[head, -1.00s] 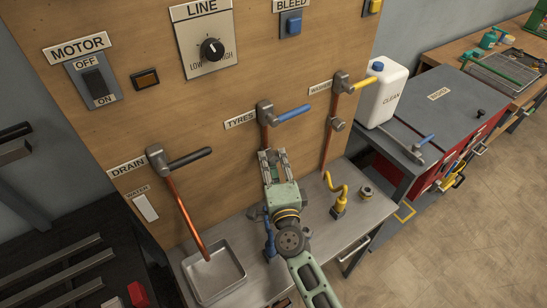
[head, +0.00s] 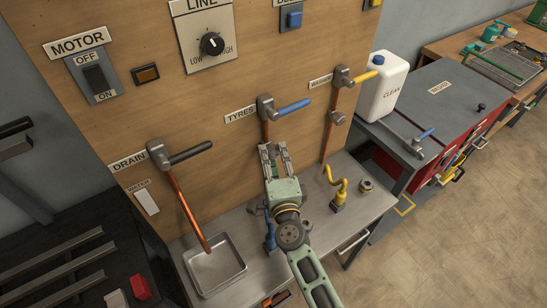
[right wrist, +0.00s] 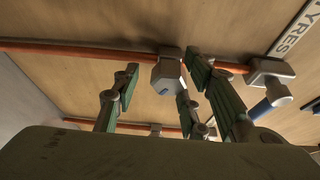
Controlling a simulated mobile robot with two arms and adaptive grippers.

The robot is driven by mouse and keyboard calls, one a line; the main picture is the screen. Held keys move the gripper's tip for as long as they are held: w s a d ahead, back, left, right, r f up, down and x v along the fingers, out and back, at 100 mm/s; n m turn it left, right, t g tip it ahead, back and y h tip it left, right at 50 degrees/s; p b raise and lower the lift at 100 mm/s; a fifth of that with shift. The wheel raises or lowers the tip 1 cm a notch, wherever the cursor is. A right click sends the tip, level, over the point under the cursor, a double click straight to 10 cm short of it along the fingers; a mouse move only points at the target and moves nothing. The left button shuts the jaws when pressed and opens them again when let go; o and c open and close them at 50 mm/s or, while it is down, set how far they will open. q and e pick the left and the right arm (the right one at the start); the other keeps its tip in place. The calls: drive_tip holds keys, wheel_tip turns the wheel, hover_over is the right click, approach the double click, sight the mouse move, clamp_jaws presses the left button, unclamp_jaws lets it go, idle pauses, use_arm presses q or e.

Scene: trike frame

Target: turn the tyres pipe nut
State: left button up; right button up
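The tyres pipe nut (right wrist: 167,74) is a grey faceted nut on the copper tyres pipe (right wrist: 85,47). In the head view my right gripper hides it, below the TYRES valve (head: 267,106) with its blue lever. My right gripper (head: 272,150) points up at the panel in front of that pipe. In the right wrist view its green-padded fingers (right wrist: 163,84) stand apart, one left of the nut and two right of it. The nut shows in the gap between them, with no clear contact. I cannot tell its exact depth between the pads. My left gripper is out of view.
The DRAIN valve (head: 160,155) and its pipe stand to the left, above a metal tray (head: 216,265). The washer pipe (head: 329,140) and a yellow crank-shaped part (head: 338,192) are close on the right. A white jug (head: 384,88) stands on the grey cabinet.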

drive_tip(key=shift+r, duration=0.15)
drive_tip(key=s+d, duration=0.2)
drive_tip(key=s, duration=1)
drive_tip(key=shift+d, duration=0.15)
